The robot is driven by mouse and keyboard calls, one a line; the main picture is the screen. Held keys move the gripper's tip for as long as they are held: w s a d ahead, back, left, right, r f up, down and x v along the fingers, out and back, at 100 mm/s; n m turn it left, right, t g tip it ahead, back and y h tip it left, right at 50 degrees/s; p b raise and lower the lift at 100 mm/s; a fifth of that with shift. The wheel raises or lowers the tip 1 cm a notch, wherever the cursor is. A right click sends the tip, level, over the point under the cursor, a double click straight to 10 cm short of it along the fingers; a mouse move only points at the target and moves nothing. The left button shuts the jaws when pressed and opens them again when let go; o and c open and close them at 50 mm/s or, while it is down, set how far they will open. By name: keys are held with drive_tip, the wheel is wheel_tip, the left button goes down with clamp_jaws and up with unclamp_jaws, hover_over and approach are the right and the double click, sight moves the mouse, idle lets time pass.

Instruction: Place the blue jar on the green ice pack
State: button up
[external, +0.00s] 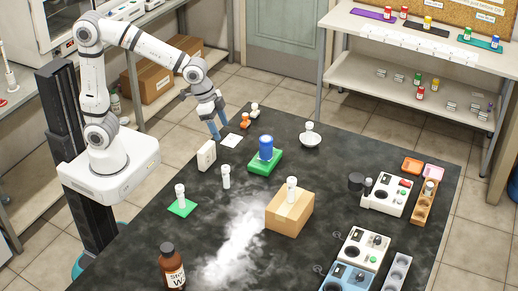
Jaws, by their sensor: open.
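The blue jar (266,147) stands upright on the green ice pack (257,167), near the back of the dark bench. My gripper (217,131) is open and empty. It is to the left of the jar and apart from it, near the back left edge of the bench, with its blue fingertips pointing down.
A white card (231,141), a white block (206,155) and white-capped vials stand close to the ice pack. A cardboard box (290,211) bears a vial. A brown bottle (171,267) stands in front. Instruments (385,194) fill the right side. White powder (233,245) covers the middle front.

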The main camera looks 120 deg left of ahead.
drive_tip(key=s+d+m, duration=0.2)
drive_tip(key=s+d, duration=1.2)
drive_tip(key=s, duration=0.3)
drive_tip(key=shift+s+d+f+m+g+h, duration=0.35)
drive_tip(key=shift+f+m+g+h, duration=0.05)
drive_tip(key=shift+f, duration=0.05)
